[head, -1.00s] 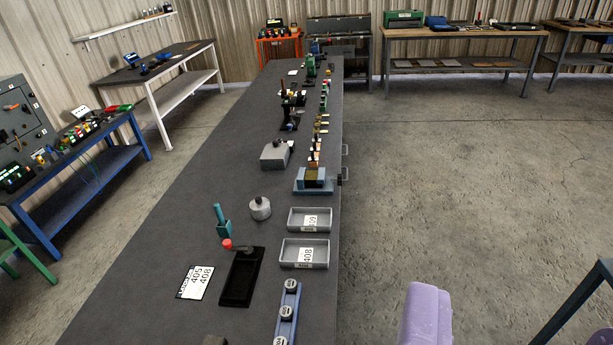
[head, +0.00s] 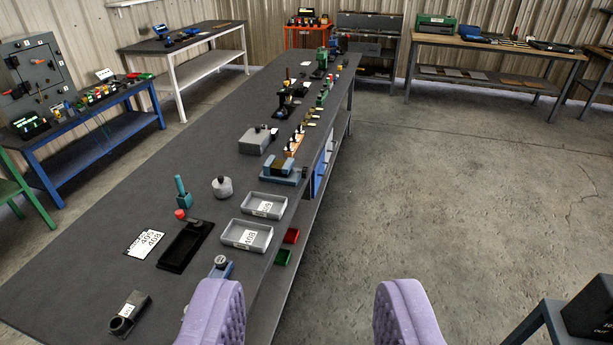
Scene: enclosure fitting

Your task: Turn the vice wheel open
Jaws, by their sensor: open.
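The vice (head: 284,172) is a small blue block with a brownish piece on top. It stands at the right edge of the long dark bench in the head view. Its wheel is too small to make out from here. My gripper (head: 308,312) shows as two lilac padded fingers at the bottom of the view, wide apart. It is open with nothing between the fingers. It is well on the near side of the vice, not touching it, over the floor and the bench's right side.
The bench (head: 80,270) holds two grey trays (head: 247,236), a black tray (head: 186,246) with a red-knobbed lever, a grey weight (head: 222,187) and a grey block (head: 258,140). Red and green bins (head: 283,257) sit below its edge.

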